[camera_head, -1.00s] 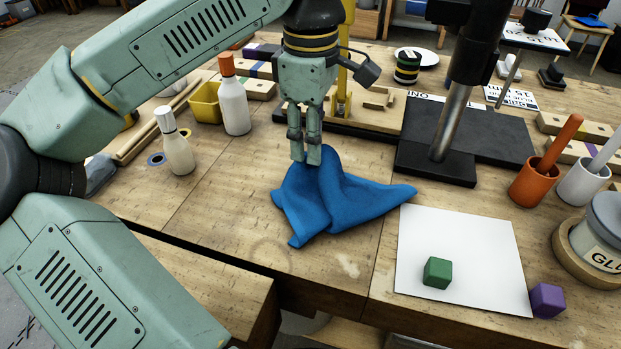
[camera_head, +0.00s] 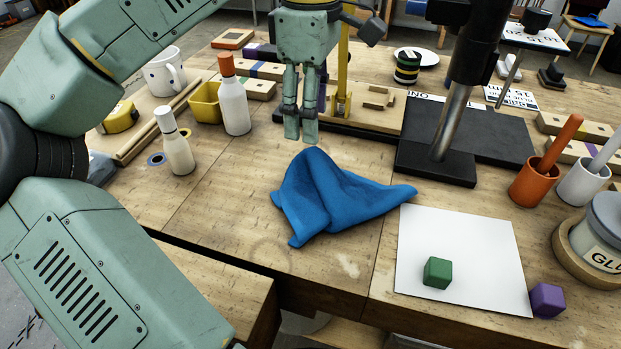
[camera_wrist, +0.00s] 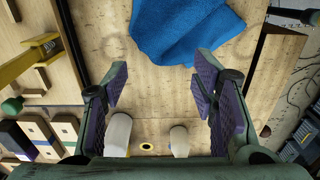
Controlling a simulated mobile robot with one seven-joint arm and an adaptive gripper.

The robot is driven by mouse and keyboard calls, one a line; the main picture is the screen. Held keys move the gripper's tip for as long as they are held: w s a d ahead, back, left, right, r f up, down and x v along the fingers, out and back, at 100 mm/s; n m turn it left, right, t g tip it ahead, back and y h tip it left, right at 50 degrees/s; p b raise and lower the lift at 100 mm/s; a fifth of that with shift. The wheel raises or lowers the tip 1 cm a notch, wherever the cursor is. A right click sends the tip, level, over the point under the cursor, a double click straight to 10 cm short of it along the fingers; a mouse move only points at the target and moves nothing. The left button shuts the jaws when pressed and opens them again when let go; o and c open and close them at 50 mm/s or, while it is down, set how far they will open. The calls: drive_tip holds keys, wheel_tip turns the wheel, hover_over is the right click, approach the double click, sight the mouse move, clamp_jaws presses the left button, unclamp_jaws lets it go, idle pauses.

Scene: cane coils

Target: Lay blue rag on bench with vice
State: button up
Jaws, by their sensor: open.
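The blue rag (camera_head: 330,197) lies crumpled on the wooden bench (camera_head: 225,205), peaked in the middle, with a corner reaching right toward the white sheet. In the wrist view the rag (camera_wrist: 185,30) shows at the top, beyond the fingers. My gripper (camera_head: 300,136) hangs above and behind the rag, apart from it and empty. In the wrist view my gripper (camera_wrist: 160,82) has its purple-padded fingers spread wide. I cannot make out a vice for certain in these frames.
A black stand with a metal column (camera_head: 436,165) is behind right of the rag. A white sheet (camera_head: 460,240) bears a green cube (camera_head: 437,272); a purple cube (camera_head: 547,299) is beside it. Two bottles (camera_head: 234,105) (camera_head: 176,146) stand left. Bench left of the rag is clear.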

wheel_tip(320, 180, up, 7)
idle(0.3)
idle(0.4)
